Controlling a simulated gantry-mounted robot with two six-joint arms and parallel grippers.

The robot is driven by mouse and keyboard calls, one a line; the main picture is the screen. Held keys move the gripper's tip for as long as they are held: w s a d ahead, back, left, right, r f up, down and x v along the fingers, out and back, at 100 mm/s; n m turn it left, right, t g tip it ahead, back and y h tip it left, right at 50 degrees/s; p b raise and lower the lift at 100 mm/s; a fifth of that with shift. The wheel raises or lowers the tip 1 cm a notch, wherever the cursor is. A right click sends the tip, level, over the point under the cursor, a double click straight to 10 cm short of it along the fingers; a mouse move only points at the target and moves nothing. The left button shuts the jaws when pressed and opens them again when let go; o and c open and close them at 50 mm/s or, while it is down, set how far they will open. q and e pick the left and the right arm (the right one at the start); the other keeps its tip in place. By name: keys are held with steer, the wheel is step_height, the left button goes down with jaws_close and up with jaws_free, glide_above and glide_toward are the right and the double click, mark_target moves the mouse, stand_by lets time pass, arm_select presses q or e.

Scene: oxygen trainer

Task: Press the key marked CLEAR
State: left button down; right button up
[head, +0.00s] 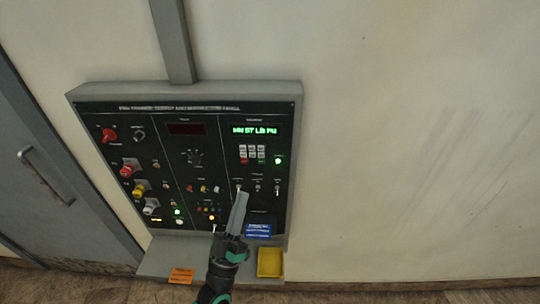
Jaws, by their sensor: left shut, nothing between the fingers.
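The keypad (252,152) sits in the right section of the dark wall panel, below a green-lit display (255,129). It has small pale keys and some red ones in its lower part. The key markings are too small to read, so I cannot tell which key is CLEAR. My left gripper (241,198) is shut and empty. It points up at the panel, with its tips below the keypad near a row of small toggle switches. It hides part of the panel's lower right section. My right gripper is not in view.
A grey shelf (153,265) below the panel holds an orange label (181,276) and a yellow tray (270,263). A blue label (258,230) is on the lower panel. Red, yellow and white knobs stick out at the left. The wall to the right is bare.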

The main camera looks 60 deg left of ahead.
mark_target(244, 160)
arm_select(q)
steer(key=shift+s+a+r+g+y, duration=0.15)
steer(key=shift+s+a+g+y, duration=0.15)
steer(key=shift+a+y, duration=0.15)
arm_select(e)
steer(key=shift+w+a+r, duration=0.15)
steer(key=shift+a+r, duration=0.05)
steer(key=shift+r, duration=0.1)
arm_select(q)
steer(key=w+a+b, duration=0.4)
steer(key=w+a, duration=0.1)
steer(key=a, duration=0.2)
steer(key=shift+a+b, duration=0.2)
steer(key=shift+b, duration=0.15)
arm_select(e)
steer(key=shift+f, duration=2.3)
arm_select(q)
steer(key=shift+h, duration=0.25)
